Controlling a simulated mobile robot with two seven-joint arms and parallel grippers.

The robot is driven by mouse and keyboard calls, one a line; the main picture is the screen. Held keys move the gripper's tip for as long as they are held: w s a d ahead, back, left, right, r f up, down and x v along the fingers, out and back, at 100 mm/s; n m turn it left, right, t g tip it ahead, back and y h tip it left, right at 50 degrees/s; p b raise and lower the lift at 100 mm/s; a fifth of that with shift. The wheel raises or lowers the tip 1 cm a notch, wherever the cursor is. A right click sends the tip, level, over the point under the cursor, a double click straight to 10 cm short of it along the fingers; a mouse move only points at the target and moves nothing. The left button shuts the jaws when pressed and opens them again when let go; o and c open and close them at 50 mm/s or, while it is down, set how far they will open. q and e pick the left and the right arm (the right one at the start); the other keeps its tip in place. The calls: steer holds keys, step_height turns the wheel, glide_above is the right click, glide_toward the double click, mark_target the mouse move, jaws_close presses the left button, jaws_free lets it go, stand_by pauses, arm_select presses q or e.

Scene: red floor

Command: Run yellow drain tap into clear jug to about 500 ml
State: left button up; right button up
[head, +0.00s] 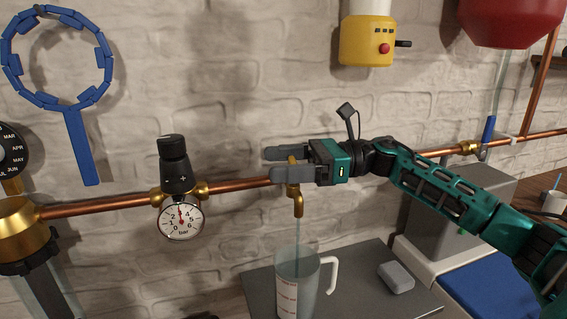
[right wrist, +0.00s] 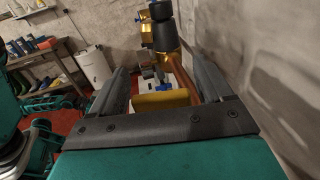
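The yellow drain tap (head: 298,203) hangs from the copper pipe, its spout pointing down. A thin stream of water runs from it into the clear jug (head: 309,282), which stands below with a white handle and red scale marks. The water level in the jug is hard to make out. My right gripper (head: 273,165) is at the top of the tap with fingers spread apart. The tap's yellow lever (right wrist: 160,103) lies between the fingers in the right wrist view; contact with them is unclear. My left gripper is not in view.
The jug stands on a grey slab (head: 258,287) with a small pale block (head: 396,277) to its right. A pressure gauge (head: 181,218) sits on the copper pipe (head: 100,207) left of the tap. A blue ring-shaped tool (head: 82,145) hangs on the wall.

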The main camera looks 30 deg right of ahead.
steer(key=shift+o, duration=0.2)
steer(key=b+v, duration=0.2)
steer(key=v, duration=1.1)
steer(key=shift+c, duration=0.3)
